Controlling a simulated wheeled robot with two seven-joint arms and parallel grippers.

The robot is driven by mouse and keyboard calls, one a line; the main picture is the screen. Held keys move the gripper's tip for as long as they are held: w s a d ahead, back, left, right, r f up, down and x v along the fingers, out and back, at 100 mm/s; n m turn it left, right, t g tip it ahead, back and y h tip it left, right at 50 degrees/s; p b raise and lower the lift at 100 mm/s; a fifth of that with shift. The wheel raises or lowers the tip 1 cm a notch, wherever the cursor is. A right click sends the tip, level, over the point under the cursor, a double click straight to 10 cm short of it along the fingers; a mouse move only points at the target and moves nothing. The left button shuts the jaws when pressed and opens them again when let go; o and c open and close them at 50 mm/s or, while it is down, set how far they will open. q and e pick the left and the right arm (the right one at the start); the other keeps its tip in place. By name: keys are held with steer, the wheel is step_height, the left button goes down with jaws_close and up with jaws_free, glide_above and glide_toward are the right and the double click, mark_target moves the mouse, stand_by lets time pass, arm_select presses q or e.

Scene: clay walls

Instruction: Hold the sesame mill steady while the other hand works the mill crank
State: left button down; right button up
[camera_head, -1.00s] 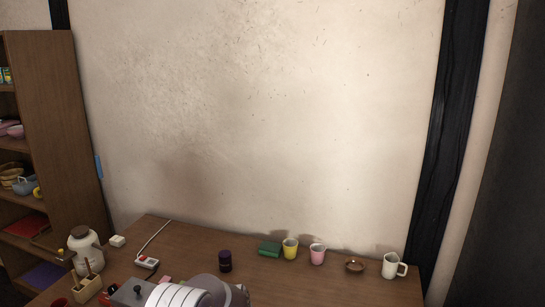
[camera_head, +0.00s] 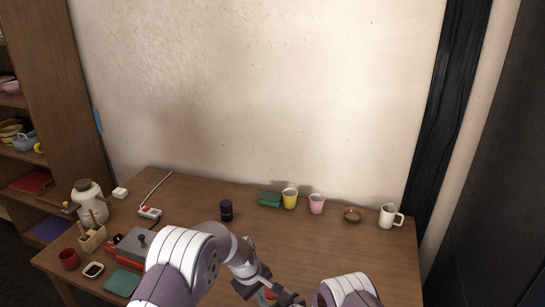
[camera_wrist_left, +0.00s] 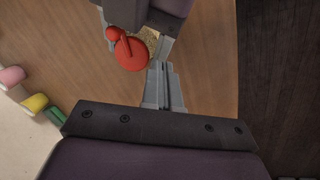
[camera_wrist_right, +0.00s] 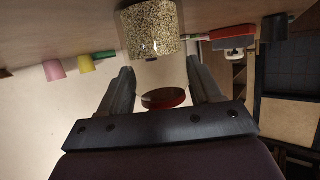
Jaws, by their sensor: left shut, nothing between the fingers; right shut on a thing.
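The sesame mill has a clear body with pale seeds (camera_wrist_right: 152,32) and a round red top (camera_wrist_right: 163,98) in the right wrist view. My right gripper (camera_wrist_right: 163,82) is shut on the mill, a finger on either side of its body. In the left wrist view the red top and its small crank (camera_wrist_left: 130,52) show from above. My left gripper (camera_wrist_left: 160,75) is shut and empty, its fingertips close beside the red top. Whether they touch it I cannot tell. In the head view only a bit of the red top (camera_head: 270,293) shows between my arms; the rest is hidden.
On the wooden table (camera_head: 340,245), a dark jar (camera_head: 226,210), green block (camera_head: 270,199), yellow cup (camera_head: 290,199), pink cup (camera_head: 317,204), brown bowl (camera_head: 352,215) and white mug (camera_head: 388,216) stand along the back. A grey-red box (camera_head: 130,246) and white canister (camera_head: 88,202) are left.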

arm_select(q)
steer(key=shift+s+d, duration=0.35)
steer(key=shift+d, duration=0.15)
steer(key=shift+d, duration=0.15)
steer(key=w+d+v, duration=0.1)
steer(key=v, duration=0.4)
steer(key=shift+s+a+r, duration=0.25)
steer(key=shift+s+r, duration=0.25)
steer(key=shift+r, duration=0.05)
